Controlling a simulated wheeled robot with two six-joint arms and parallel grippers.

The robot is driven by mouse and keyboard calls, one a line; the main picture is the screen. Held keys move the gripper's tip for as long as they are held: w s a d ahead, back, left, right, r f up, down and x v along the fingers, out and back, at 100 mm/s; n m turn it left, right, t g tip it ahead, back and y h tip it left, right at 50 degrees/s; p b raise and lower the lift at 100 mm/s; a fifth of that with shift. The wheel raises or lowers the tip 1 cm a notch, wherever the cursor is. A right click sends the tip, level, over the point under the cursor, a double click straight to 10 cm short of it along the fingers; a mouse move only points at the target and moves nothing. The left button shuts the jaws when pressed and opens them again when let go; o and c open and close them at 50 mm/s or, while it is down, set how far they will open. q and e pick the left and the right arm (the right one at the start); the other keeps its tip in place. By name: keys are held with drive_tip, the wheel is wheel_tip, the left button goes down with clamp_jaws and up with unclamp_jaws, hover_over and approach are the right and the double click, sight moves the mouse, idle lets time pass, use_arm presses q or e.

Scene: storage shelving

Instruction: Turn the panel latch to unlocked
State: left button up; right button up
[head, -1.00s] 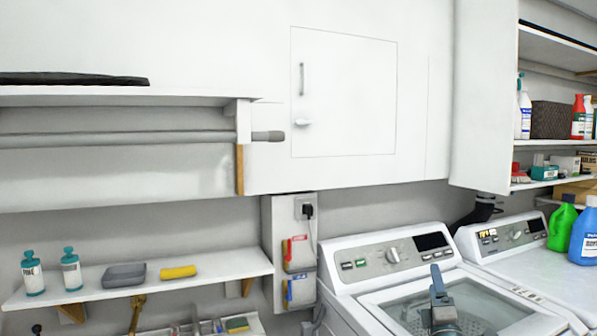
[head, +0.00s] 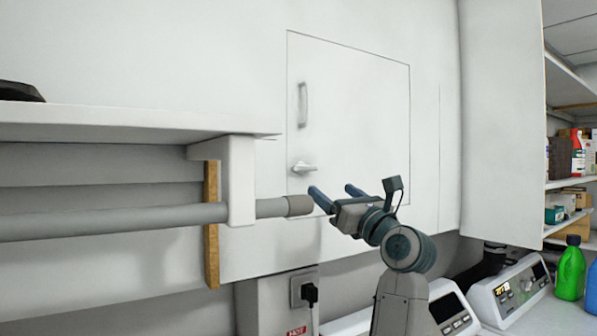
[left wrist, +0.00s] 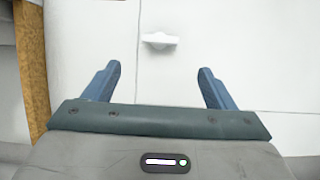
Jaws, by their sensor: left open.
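The panel latch (head: 304,168) is a small white knob with a lever lying about level, low on the left side of a square white panel (head: 355,110). A vertical handle (head: 302,105) is above it. My left gripper (head: 334,190) is open and empty, just below and right of the latch in the head view, apart from it. In the left wrist view the latch (left wrist: 157,41) shows ahead of and between the two blue fingers (left wrist: 158,80). My right gripper is not in view.
A grey rod (head: 120,221) on a white bracket (head: 238,180) under a shelf (head: 110,122) ends close to the left of my gripper. A wooden strip (head: 211,225) stands beside the bracket.

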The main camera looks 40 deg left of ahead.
sight(300, 168)
use_arm(q)
drive_tip(key=p+x, duration=0.5)
drive_tip(key=x, duration=0.5)
drive_tip(key=shift+r, duration=0.2)
drive_tip(key=c, duration=1)
